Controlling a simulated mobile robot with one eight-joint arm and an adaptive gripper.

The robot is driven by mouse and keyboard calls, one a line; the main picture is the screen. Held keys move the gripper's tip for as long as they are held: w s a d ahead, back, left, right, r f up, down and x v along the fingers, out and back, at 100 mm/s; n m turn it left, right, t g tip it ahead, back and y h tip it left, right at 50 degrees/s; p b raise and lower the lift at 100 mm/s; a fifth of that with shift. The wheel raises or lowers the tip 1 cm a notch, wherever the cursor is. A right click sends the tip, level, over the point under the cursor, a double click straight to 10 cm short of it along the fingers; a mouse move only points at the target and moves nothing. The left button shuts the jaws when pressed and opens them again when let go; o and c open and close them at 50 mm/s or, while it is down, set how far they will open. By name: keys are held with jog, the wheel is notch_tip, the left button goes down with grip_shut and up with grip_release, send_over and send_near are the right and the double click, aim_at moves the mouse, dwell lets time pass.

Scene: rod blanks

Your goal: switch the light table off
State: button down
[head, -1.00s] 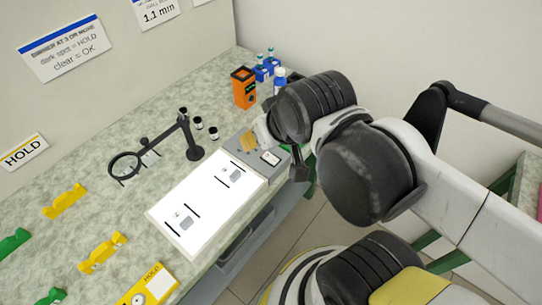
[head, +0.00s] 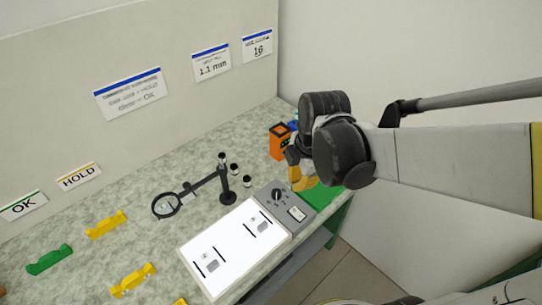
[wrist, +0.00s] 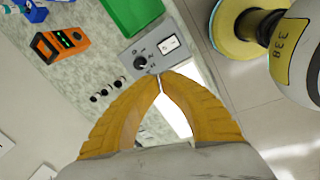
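The light table (head: 187,252) has a white panel that is brightly lit, and part of it shows in the wrist view (wrist: 176,116). Its grey control box (head: 265,196) sits at the panel's far right end. The box carries a black round knob (head: 278,194) and a white rocker switch (head: 297,213). The wrist view also shows the knob (wrist: 140,62) and the switch (wrist: 168,44). My gripper (wrist: 160,78) has its yellow fingertips together, with nothing seen between them. In that picture the tips lie just below the box. In the head view my gripper (head: 297,186) is beside the box's far edge.
An orange device (head: 280,142) stands behind my gripper, and a green mat or tray (head: 318,195) lies beside the box. A magnifier on a stand (head: 228,196) and small black-and-white pots (head: 234,170) stand left of the box. Yellow holders (head: 133,280) lie farther left.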

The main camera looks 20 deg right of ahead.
aim_at(290, 210)
jog(key=n, duration=0.3)
jog(key=d+f+n+g+p, duration=0.1)
jog(key=shift+w+f+n, duration=0.1)
jog(key=shift+w+n, duration=0.2)
jog(key=f+b, duration=0.2)
jog(key=f, duration=0.2)
jog(key=w+f+b, duration=0.1)
jog(key=f+b, duration=0.1)
jog(key=f, duration=0.3)
jog(key=f+b, duration=0.2)
jog(key=f, duration=0.3)
jog(key=shift+w+a+b, duration=0.3)
jog(key=shift+a+b, duration=0.05)
jog(key=shift+a, duration=0.05)
jog(key=shift+w+f+b, duration=0.1)
jog(key=shift+f+b, duration=0.45)
jog(key=shift+b, duration=0.1)
jog(key=shift+r, duration=0.2)
jog(key=shift+r+p, duration=0.1)
jog(key=shift+p, duration=0.25)
